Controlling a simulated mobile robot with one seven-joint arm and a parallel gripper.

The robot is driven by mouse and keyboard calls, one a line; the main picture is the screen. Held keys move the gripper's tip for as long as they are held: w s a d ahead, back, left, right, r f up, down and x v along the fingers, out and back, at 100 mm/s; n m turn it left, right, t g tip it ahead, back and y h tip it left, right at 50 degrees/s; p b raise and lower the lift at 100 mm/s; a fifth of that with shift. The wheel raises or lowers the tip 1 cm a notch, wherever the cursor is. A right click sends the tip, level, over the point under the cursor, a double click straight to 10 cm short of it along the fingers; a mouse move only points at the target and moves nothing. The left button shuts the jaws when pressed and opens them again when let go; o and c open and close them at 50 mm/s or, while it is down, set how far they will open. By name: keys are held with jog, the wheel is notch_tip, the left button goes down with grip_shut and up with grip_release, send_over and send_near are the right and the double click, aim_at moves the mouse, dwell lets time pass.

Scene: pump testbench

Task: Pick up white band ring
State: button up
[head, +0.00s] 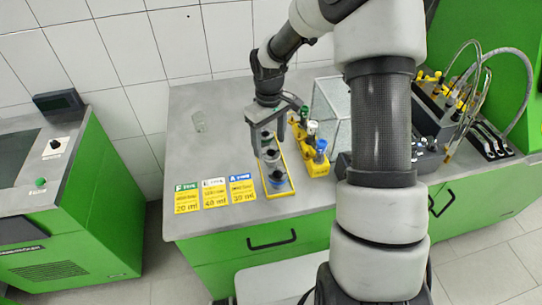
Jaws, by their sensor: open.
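A yellow tray (289,186) on the grey bench holds a row of dark round pieces. The nearest piece (277,180) shows a blue band. The middle piece (270,158) looks grey to whitish at its edge and may be the white band ring, but it is too small to be sure. My gripper (268,142) is open and points down over the far and middle part of the row. Its fingers partly hide the pieces there. I cannot tell whether a finger touches any piece.
A yellow holder (318,169) with green-, white- and blue-topped items stands close right of the tray, before a clear box (333,105). Cards (214,193) lie left of it. Tubing and equipment (470,105) fill the right.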

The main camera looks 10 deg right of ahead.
aim_at(271, 149)
jog(key=f, duration=0.4)
jog(key=shift+d, duration=0.25)
jog(key=c, duration=1.3)
jog(key=shift+o, duration=0.2)
jog(key=shift+r, duration=0.1)
